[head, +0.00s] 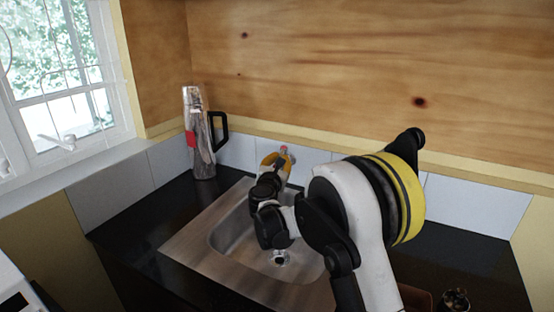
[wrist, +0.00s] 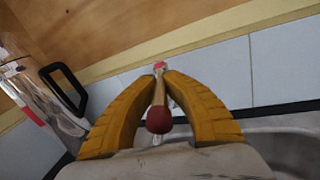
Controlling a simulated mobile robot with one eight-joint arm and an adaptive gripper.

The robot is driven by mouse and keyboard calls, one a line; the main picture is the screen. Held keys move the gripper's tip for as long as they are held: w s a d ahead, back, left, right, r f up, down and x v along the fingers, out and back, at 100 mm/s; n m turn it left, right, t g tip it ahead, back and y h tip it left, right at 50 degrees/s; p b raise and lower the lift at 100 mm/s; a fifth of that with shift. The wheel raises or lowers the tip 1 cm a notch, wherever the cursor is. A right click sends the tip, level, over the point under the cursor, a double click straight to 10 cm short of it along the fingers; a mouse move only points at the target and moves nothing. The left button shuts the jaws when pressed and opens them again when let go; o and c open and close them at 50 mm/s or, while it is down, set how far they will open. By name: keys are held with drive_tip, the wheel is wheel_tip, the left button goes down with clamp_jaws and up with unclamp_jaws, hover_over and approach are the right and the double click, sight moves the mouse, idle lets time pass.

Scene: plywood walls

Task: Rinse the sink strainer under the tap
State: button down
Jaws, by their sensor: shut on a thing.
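My gripper (head: 272,162) is at the back of the sink, by the tap (head: 284,150). In the wrist view, its two yellow-orange fingers (wrist: 160,95) close around a slim tan lever with a dark red knob (wrist: 158,119), which looks like the tap's lever. A pinkish-red cap (wrist: 159,66) shows beyond the fingertips. The tap's spout is mostly hidden by my gripper. The metal sink (head: 172,247) lies below. A small round metal fitting (head: 280,258) shows on its floor; I cannot tell whether it is the strainer or the drain. No running water can be made out.
A tall clear jug (head: 199,135) with a black handle stands left of the sink near the wall; it also shows in the wrist view (wrist: 50,105). A small dark jar-like thing (head: 455,300) is at the lower right. Dark counter (head: 125,225) is clear at left.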

drive_tip(key=c, duration=1.4)
unclamp_jaws()
drive_tip(key=shift+c, duration=0.2)
drive_tip(key=v, duration=1.2)
drive_tip(key=shift+o, duration=1)
